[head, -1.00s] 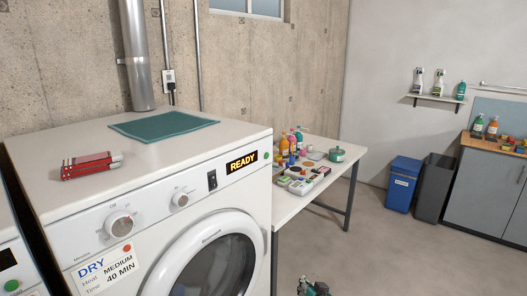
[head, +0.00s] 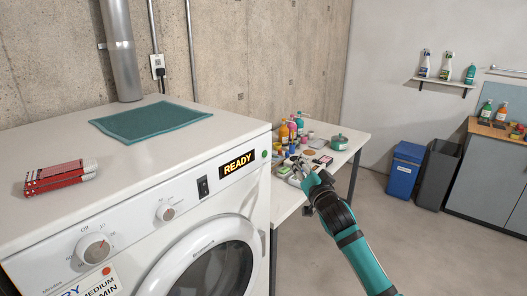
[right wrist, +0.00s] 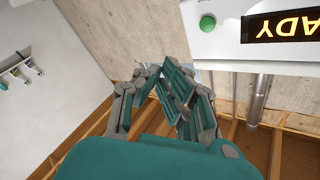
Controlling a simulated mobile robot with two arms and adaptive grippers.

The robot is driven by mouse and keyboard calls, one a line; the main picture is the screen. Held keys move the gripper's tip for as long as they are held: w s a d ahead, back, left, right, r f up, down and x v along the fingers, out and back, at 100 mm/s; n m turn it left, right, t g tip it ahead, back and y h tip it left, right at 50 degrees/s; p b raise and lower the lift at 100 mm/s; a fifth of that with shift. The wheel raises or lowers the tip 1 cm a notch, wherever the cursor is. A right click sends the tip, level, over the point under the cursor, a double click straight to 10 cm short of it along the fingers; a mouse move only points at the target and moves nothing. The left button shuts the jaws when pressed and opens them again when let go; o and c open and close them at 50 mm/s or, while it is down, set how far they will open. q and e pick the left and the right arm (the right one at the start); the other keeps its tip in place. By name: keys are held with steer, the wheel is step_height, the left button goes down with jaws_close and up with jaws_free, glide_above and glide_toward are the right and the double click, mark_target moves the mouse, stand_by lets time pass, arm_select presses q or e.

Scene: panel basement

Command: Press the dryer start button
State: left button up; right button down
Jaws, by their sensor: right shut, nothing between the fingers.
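The white dryer (head: 225,205) stands at the left in the head view. Its display (head: 237,163) reads READY in yellow. A round green button (head: 265,154) sits right of the display, near the panel's right end. In the right wrist view the green button (right wrist: 207,23) shows at the top, beside the upside-down display (right wrist: 281,25). My right gripper (head: 305,178) is shut and empty, to the right of and below the button, apart from the panel. Its closed fingers also show in the right wrist view (right wrist: 168,92). My left gripper is not in view.
A side table (head: 352,147) with bottles and several small items stands behind my right gripper. A teal cloth (head: 150,122) and red-and-white packs (head: 60,178) lie on the dryer. A blue bin (head: 405,170) stands against the back wall. The floor in front is clear.

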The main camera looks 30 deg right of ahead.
mark_target(265, 154)
steer(key=shift+s+a+r, duration=0.1)
steer(key=shift+s+r, duration=0.05)
steer(key=shift+r, duration=0.05)
steer(key=w+a+b, duration=0.2)
steer(key=w+a, duration=0.1)
steer(key=w, duration=0.5)
steer(key=shift+a+b, duration=0.15)
steer(key=shift+b, duration=0.15)
steer(key=shift+w, duration=0.2)
stand_by(1.3)
steer(key=shift+w+a+f, duration=0.1)
steer(key=shift+w+a, duration=0.1)
steer(key=shift+w, duration=0.1)
